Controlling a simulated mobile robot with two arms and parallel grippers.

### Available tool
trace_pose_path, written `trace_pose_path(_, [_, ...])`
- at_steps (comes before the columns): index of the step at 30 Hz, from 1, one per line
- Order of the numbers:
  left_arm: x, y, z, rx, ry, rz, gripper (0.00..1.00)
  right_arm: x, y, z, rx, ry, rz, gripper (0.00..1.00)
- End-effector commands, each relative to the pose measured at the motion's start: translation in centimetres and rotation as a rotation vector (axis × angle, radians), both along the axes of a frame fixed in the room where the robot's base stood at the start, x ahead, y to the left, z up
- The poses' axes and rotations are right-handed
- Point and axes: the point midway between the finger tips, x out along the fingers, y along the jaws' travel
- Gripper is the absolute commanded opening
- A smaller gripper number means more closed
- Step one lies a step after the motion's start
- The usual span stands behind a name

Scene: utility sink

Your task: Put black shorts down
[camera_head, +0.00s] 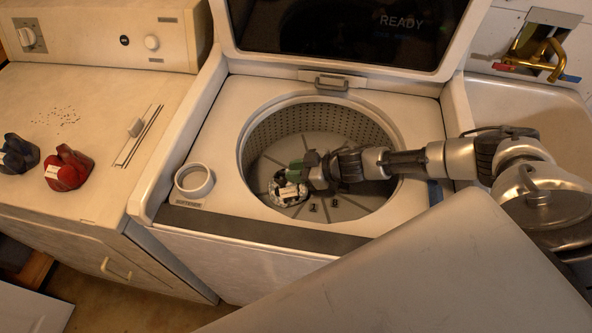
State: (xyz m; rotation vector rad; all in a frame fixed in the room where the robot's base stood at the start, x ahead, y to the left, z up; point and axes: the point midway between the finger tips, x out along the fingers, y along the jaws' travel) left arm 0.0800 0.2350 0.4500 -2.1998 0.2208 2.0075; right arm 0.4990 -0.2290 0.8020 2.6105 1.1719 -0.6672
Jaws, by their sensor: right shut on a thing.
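My right gripper (303,178) reaches down into the open washer drum (262,172) from the right. It is shut on a small bundle (288,191) with white and dark parts; a patch of green shows beside it. I cannot tell for sure that this bundle is the black shorts, as it is small and partly hidden by the gripper. A dark, bluish-black crumpled garment (18,154) lies on the left machine's top. My left gripper is not in view.
A red garment (67,168) lies beside the dark one. The washer lid (340,30) stands open at the back. A white softener cup (194,180) sits at the drum's left. A sink (540,105) with a brass tap (540,55) is at right. A pale panel (420,270) fills the front.

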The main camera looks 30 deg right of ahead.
Motion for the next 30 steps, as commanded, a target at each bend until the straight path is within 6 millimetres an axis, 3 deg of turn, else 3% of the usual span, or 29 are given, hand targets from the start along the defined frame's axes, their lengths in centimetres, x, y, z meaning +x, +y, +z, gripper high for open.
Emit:
trace_pose_path(7, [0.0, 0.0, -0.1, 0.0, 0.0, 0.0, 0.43, 0.0, 0.0, -0.2, 0.001, -0.001, 0.0, 0.0])
trace_pose_path(8, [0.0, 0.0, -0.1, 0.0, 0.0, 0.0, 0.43, 0.0, 0.0, -0.3, 0.001, -0.001, 0.0, 0.27])
trace_pose_path(13, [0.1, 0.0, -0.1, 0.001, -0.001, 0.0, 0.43, 0.0, 0.0, -0.2, 0.001, -0.001, 0.0, 0.51])
trace_pose_path(23, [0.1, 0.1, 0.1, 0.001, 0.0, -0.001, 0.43, 0.0, -0.1, 0.3, 0.0, -0.001, -0.001, 0.51])
trace_pose_path(30, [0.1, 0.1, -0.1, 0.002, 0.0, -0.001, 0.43, -2.4, -2.9, 2.0, -0.002, 0.001, -0.003, 0.51])
